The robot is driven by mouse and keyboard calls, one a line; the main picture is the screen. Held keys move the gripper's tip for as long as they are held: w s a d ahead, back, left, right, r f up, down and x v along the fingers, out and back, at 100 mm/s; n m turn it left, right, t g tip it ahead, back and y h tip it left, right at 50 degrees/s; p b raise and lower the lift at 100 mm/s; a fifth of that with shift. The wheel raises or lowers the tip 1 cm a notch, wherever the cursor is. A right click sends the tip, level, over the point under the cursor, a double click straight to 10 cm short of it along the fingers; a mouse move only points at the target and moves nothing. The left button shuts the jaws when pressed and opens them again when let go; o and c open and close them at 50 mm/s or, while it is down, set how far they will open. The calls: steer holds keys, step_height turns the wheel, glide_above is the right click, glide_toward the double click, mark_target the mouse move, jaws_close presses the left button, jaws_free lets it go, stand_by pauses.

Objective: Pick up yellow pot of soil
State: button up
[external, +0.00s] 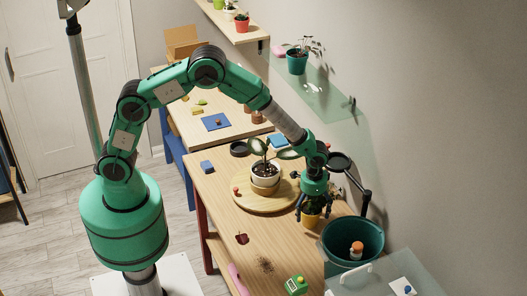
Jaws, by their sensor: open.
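The yellow pot of soil (310,221) stands on the wooden table (228,213) near its right side, by the wall. My gripper (313,212) points down right over it, its open fingers at either side of the pot's upper part. The gripper hides much of the pot's top. I cannot tell whether the fingers touch the pot.
A potted plant (265,171) stands on a round wooden board (246,204) just left of my gripper. A dark green bin (343,255) is close at the right, and a black jointed lamp (366,203) stands behind. The table's front-left has bare room around a dark red object (241,238).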

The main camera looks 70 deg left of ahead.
mark_target(310, 212)
steer(key=c, duration=1.5)
steer(key=shift+c, duration=0.2)
steer(key=shift+r, duration=0.1)
steer(key=shift+r, duration=0.45)
steer(key=r, duration=0.2)
steer(key=shift+s+a+r, duration=0.1)
steer(key=shift+s+r, duration=0.15)
steer(key=shift+r, duration=0.05)
steer(key=s+a, duration=0.2)
steer(key=s, duration=0.5)
steer(key=s+a+r+p, duration=0.1)
steer(key=s+a, duration=0.2)
steer(key=s, duration=0.4)
steer(key=shift+s+a+r, duration=0.15)
steer(key=shift+a, duration=0.2)
